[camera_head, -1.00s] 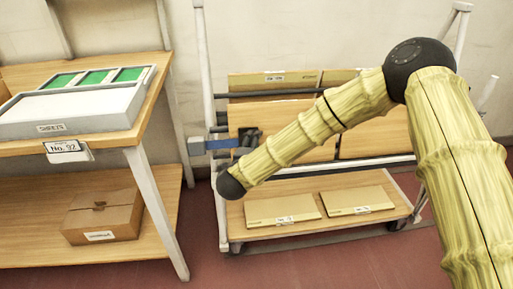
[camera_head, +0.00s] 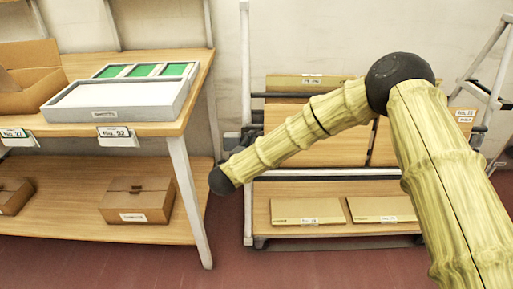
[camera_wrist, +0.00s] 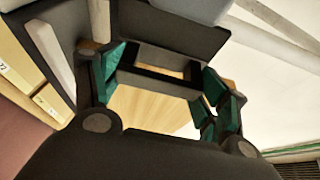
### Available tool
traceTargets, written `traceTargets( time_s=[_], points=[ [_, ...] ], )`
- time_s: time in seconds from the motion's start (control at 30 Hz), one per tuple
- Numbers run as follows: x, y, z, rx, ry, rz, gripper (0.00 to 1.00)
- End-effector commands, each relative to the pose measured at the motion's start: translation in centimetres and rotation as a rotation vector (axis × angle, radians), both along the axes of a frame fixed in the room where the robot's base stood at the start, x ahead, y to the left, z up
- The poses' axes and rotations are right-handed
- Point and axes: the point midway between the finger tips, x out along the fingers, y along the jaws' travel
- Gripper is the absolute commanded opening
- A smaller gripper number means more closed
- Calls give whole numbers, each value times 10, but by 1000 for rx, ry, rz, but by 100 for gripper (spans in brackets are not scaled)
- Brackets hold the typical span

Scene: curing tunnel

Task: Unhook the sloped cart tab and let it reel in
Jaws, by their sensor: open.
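The sloped cart (camera_head: 247,90) stands against the wall, with a white frame and box panels on its tilted upper shelf. My forearm crosses in front of it and hides part of its left side. Small dark and grey parts (camera_head: 238,140) show by its left post; I cannot make out the tab or a belt there. In the wrist view my gripper (camera_wrist: 165,90) is open, its green-padded fingers apart. A dark bar (camera_wrist: 155,72) shows between them, with a wooden surface beyond; I cannot tell whether the bar is the tab.
A wooden table (camera_head: 150,128) at left holds a grey tray (camera_head: 120,112) with green panels and an open carton (camera_head: 28,80). Its lower shelf holds a closed carton (camera_head: 137,200). Flat boxes (camera_head: 308,211) lie on the cart's lower deck. Red floor is clear in front.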

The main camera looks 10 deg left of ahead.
Motion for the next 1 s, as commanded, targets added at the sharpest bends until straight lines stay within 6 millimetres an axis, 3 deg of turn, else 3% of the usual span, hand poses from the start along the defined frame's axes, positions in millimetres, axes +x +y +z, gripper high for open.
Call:
traceTargets(
  time_s=[0.03,0.13,0.6,0.77,1.0],
  points=[
    [-3,5,-3,3,6,10,78],
    [-3,4,-2,3,5,9,96],
    [-5,0,1,3,2,0,96],
    [-23,4,5,2,2,3,96],
    [-66,14,13,3,3,2,96]
  ],
)
